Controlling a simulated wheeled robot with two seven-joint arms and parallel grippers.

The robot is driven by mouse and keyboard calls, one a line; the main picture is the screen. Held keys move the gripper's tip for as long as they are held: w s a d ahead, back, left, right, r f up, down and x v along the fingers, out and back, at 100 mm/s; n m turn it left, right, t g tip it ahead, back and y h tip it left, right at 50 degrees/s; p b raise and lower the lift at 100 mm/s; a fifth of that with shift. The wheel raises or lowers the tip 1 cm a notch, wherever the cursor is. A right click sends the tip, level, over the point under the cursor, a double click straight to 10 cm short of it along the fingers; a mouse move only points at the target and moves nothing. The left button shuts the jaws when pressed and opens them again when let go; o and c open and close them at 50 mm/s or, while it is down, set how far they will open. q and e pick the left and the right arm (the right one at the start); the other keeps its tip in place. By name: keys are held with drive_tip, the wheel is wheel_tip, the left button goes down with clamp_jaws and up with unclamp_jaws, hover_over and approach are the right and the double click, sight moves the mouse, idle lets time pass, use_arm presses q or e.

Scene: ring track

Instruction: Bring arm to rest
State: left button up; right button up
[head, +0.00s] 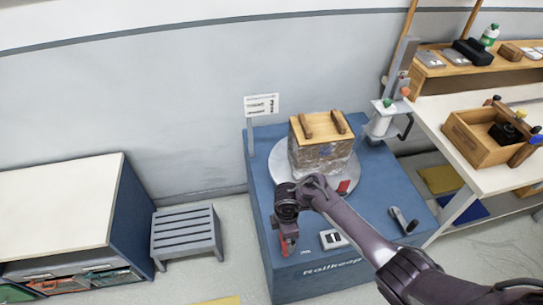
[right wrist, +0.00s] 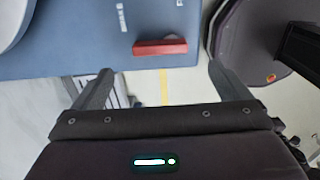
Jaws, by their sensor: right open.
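My right arm comes in from the lower right in the head view and reaches over the blue wrapping station (head: 262,215). My right gripper (head: 287,240) hangs at the station's front left edge. In the right wrist view the two fingers of my right gripper (right wrist: 160,85) are wide apart with nothing between them. A red block-like part (right wrist: 160,47) on the blue surface lies just beyond the fingertips. A wrapped box with a wooden lid (head: 322,145) stands on the round grey turntable (head: 362,172), behind my gripper and apart from it. My left gripper is not in view.
A grey slatted stool (head: 186,232) and a white-topped cabinet (head: 60,200) stand to the left. A workbench (head: 450,120) with a wooden tray (head: 470,140) stands to the right. A post with a handle (head: 388,110) rises at the station's back right. Floor is clear between stool and station.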

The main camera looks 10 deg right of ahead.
drive_tip(key=shift+a, duration=0.1)
drive_tip(key=shift+s+a+r, duration=0.1)
drive_tip(key=shift+s+a, duration=0.05)
drive_tip(key=shift+a, duration=0.15)
drive_tip(key=s+d+r+m+t, duration=0.2)
drive_tip(key=s+d+r+m, duration=0.2)
drive_tip(key=s+r+m, duration=0.55)
drive_tip(key=s+d+r+m+t, duration=0.2)
drive_tip(key=s+d+r+m, duration=0.2)
drive_tip(key=s+r+m, duration=0.55)
wheel_tip(320, 180, down, 27)
drive_tip(key=w+n+g, duration=0.2)
drive_tip(key=n, duration=0.1)
drive_tip(key=s+d+f, duration=0.1)
drive_tip(key=s+f, duration=0.9)
drive_tip(key=s+d+f+g, duration=0.1)
drive_tip(key=s+d+f, duration=0.1)
drive_tip(key=s+f, duration=0.7)
drive_tip(key=shift+s+d+f+b, duration=0.25)
drive_tip(key=shift+s+f+b, duration=0.15)
drive_tip(key=shift+s, duration=0.25)
